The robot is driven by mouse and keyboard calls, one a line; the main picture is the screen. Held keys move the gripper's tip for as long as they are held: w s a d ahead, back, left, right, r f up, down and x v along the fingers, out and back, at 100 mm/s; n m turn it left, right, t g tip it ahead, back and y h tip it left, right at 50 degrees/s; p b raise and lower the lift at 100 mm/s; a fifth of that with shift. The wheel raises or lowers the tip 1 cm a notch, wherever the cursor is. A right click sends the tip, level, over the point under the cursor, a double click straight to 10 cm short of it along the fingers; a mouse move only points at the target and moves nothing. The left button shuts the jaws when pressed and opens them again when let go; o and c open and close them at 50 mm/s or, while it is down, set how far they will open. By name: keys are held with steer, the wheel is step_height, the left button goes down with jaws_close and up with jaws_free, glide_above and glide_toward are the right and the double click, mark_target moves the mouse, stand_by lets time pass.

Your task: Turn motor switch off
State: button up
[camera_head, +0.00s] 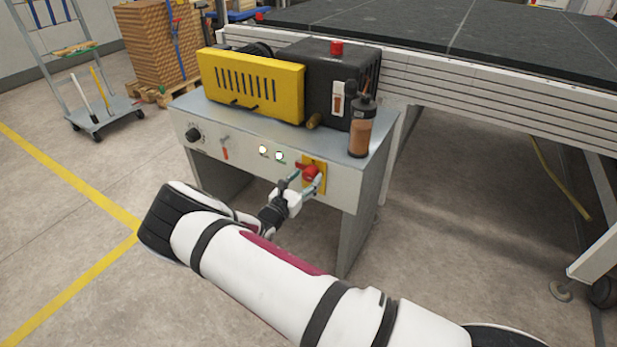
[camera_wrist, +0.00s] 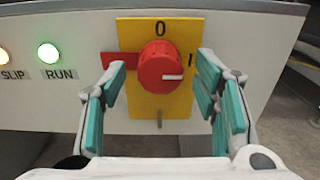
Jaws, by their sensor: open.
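The motor switch is a red rotary knob (camera_wrist: 160,68) on a yellow plate (camera_wrist: 160,25) marked 0 at the top and I at the right. The white mark on the knob points right, toward the I. My gripper (camera_wrist: 160,98) is open, with one teal-padded finger on each side of the knob and gaps between the pads and the knob. In the head view the knob (camera_head: 308,172) sits at the right end of the panel, with my gripper (camera_head: 300,187) right in front of it. The green RUN lamp (camera_wrist: 49,53) is lit.
The grey cabinet (camera_head: 350,215) carries a yellow and black machine (camera_head: 250,85) and a brown bottle (camera_head: 361,128) above the switch. A black dial (camera_head: 193,134) and a small orange-handled lever (camera_head: 225,150) are further left on the panel. A large table (camera_head: 480,75) stands behind.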

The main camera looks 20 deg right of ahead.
steer(key=shift+x, duration=1.15)
steer(key=c, duration=1.1)
steer(key=shift+c, duration=0.2)
